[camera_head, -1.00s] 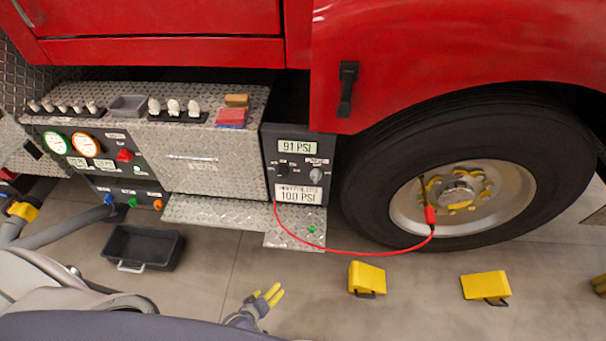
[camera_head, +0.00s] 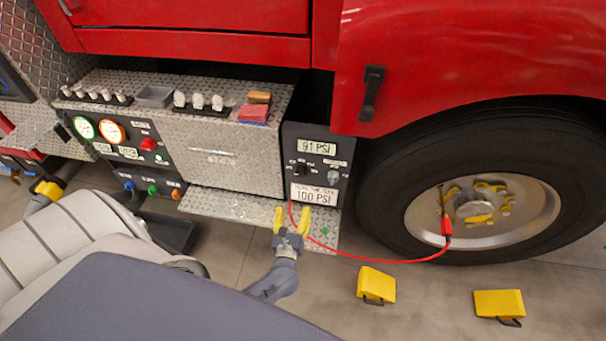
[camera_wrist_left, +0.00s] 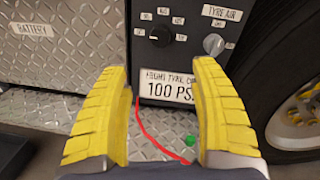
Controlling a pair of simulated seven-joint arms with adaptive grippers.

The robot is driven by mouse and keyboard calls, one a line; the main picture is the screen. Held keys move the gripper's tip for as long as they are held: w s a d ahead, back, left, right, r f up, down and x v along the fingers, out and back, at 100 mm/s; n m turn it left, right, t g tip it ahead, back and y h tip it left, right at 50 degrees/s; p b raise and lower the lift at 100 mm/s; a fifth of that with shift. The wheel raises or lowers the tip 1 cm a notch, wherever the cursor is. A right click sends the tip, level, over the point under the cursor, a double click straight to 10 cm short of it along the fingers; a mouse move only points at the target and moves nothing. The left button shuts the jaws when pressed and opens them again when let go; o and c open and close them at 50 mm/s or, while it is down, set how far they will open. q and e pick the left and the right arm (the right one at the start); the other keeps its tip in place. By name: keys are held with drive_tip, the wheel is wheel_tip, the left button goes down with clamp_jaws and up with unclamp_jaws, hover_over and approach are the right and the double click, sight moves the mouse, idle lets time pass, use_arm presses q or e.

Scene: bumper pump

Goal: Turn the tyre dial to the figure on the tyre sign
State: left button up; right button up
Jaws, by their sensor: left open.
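The black tyre panel (camera_head: 318,160) carries a display (camera_head: 316,146) reading 91 PSI and a white tyre sign (camera_head: 314,195) reading 100 PSI. Between them are a black dial (camera_head: 301,170) and a grey knob (camera_head: 332,177). In the left wrist view the black dial (camera_wrist_left: 160,36) has several small labels around it, too small to read surely. The grey knob (camera_wrist_left: 213,44) sits under a TYRE AIR label. My left gripper (camera_head: 292,216) has its yellow fingers apart and empty, below and in front of the panel, touching neither control. My right gripper is not in view.
A diamond-plate step (camera_head: 235,206) juts out below the panel. A red hose (camera_head: 385,260) runs from the panel area to the wheel (camera_head: 480,215), passing near my left gripper. Yellow chocks (camera_head: 376,284) lie on the floor. A green button (camera_wrist_left: 190,141) is on the step.

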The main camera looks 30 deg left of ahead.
sight(300, 175)
use_arm(q)
drive_tip(key=x, duration=1.7)
drive_tip(key=shift+w+a, duration=0.1)
drive_tip(key=shift+w, duration=0.1)
drive_tip(key=shift+c, duration=0.4)
drive_tip(key=c, duration=1.3)
